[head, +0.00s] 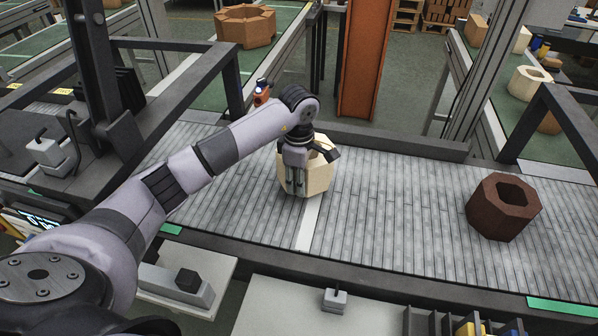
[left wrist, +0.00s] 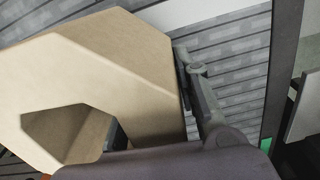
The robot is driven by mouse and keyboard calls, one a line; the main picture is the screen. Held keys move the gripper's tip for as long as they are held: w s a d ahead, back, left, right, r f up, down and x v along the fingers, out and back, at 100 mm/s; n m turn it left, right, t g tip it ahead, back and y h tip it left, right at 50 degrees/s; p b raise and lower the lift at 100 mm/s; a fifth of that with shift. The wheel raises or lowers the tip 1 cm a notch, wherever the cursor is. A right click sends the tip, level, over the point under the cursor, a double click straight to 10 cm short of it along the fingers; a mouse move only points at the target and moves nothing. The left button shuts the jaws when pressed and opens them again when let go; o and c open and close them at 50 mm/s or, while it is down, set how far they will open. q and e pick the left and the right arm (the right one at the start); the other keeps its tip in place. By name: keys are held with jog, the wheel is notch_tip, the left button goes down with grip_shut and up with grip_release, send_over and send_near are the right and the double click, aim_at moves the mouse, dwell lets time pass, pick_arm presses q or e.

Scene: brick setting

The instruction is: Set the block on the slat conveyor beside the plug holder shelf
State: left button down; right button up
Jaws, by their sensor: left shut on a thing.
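A cream hexagonal block (head: 320,179) with a hole through it is at the slat conveyor (head: 400,215), by a pale cross stripe. My left gripper (head: 296,184) is shut on its wall. In the left wrist view the block (left wrist: 105,42) fills the left side, with one finger along its outer face and part of the other showing in the hole. I cannot tell whether the block touches the slats. A dark rack with yellow and blue items (head: 472,328), perhaps the plug holder shelf, is cut off at the bottom edge. My right gripper is not in view.
A dark brown hexagonal block (head: 490,222) stands on the conveyor to the right, with bare slats between. A small grey box (head: 335,299) sits on the near white surface (head: 275,315). Dark frames flank the belt. An orange-brown post (head: 364,60) stands behind it.

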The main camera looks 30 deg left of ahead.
pick_arm(q)
jog(key=shift+f+p, duration=0.3)
jog(key=shift+f, duration=1.4)
jog(key=c, duration=1.2)
grip_release()
jog(key=shift+s+f, duration=0.1)
jog(key=shift+s, duration=0.05)
notch_tip(320, 180, up, 12)
jog(key=p, duration=0.6)
jog(key=shift+d+p, duration=0.1)
jog(key=shift+p, duration=0.2)
